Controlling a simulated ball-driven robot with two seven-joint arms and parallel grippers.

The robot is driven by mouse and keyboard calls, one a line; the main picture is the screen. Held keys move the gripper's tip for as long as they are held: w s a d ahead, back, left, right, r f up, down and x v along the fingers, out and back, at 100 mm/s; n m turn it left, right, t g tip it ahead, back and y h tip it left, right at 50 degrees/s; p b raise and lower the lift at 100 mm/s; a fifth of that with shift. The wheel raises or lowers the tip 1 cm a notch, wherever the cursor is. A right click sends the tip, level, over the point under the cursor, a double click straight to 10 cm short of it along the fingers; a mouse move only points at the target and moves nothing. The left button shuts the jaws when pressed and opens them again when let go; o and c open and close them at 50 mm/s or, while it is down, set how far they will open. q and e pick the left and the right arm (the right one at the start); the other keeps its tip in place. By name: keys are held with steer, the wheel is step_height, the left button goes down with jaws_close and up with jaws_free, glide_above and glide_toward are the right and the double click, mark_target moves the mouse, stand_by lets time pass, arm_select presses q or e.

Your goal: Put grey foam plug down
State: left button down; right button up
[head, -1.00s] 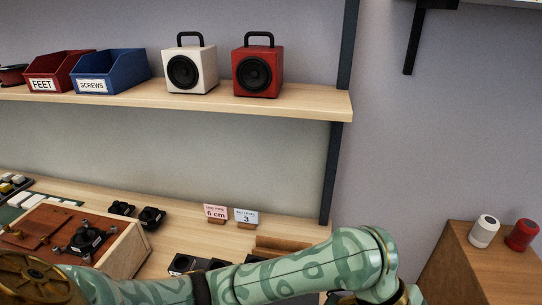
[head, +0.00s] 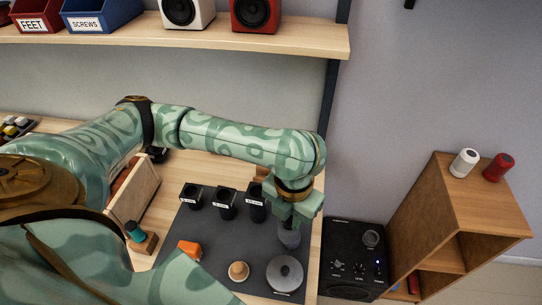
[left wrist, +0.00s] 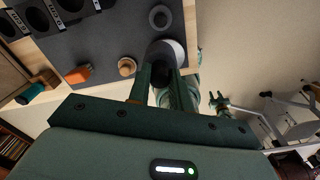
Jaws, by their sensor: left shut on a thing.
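My left gripper (head: 291,222) is shut on the grey foam plug (head: 289,238), a small dark grey cylinder, and holds it pointing down over the right part of the dark mat (head: 215,238). The gripper hides the plug's upper part. In the left wrist view the plug (left wrist: 162,72) shows dark between the fingers, in front of a pale round disc. I cannot tell whether its lower end touches the mat. A small green shape at the right of the left wrist view may be my right gripper (left wrist: 220,102); its jaws are too small to read.

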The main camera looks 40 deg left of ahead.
arm_select(q)
steer(key=w+a+f+b, duration=0.1)
steer(key=w+f+b, duration=0.2)
steer(key=w+f, duration=0.1)
steer(key=w+a+f+b, duration=0.2)
steer(key=w+f+b, duration=0.1)
steer(key=w+f, duration=0.1)
steer(key=w+a+f+b, duration=0.2)
steer(key=w+f+b, duration=0.1)
steer(key=w+f, duration=0.1)
steer(key=shift+w+f, duration=0.35)
steer(key=shift+f, duration=0.3)
steer(key=shift+s+r, duration=0.1)
steer(key=shift+r, duration=0.05)
steer(key=c, duration=1.3)
jaws_free()
steer(key=shift+o, duration=0.2)
step_height(320, 180, up, 12)
steer(key=p, duration=0.5)
steer(key=shift+p, duration=0.3)
